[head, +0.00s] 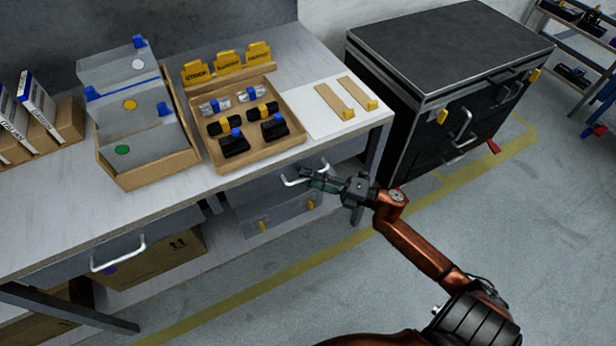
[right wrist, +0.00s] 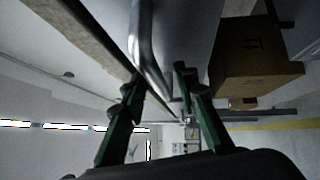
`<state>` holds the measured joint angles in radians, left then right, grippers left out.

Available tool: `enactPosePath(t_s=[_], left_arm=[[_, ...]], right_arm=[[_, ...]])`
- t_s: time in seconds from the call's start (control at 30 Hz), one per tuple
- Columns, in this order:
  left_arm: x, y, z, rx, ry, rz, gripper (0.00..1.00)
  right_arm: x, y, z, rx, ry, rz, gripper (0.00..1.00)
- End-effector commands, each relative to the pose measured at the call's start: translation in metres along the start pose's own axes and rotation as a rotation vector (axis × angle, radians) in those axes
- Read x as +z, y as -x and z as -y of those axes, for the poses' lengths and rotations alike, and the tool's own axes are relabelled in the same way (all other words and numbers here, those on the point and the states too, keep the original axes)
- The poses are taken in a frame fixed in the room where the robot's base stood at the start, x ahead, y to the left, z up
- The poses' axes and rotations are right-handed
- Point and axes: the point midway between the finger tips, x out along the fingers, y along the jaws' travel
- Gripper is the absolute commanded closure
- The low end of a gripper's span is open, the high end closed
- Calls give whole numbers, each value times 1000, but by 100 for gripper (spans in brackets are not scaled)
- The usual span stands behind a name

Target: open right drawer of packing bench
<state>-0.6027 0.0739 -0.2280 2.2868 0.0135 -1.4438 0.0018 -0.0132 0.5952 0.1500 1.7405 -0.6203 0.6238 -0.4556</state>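The packing bench (head: 215,192) has a pale top. Its right drawer has a silver bar handle (head: 290,183) under the front edge; the drawer front looks flush with the bench, though my gripper partly covers it. In the right wrist view the handle (right wrist: 144,45) is a bar running between the fingers, with the grey drawer front (right wrist: 190,30) behind it. My right gripper (head: 318,181) is at the handle, with its fingers apart on either side of the bar; it also shows in the right wrist view (right wrist: 156,82). I cannot tell whether they touch it. My left gripper is not in view.
The bench's left drawer handle (head: 118,254) is at lower left. A tray (head: 252,160) of parts and a bin box (head: 150,181) stand on top. A grey case (head: 275,208) and a cardboard box (head: 165,262) sit below. A black cabinet (head: 440,60) stands right; the floor in front is open.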

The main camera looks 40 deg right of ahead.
Motion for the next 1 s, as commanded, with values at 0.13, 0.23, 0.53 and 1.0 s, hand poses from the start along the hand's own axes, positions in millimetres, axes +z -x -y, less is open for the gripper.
enactPosePath(t_s=[0.13, 0.23, 0.53, 1.0], left_arm=[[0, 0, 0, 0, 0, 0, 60], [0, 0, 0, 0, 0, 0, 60], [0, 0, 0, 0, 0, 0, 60], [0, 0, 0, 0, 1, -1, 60]], right_arm=[[0, 0, 0, 0, 0, 0, 77], [0, 0, 0, 0, -1, 0, 84], [0, 0, 0, 0, -1, 0, 100], [0, 0, 1, 0, -1, 0, 100]])
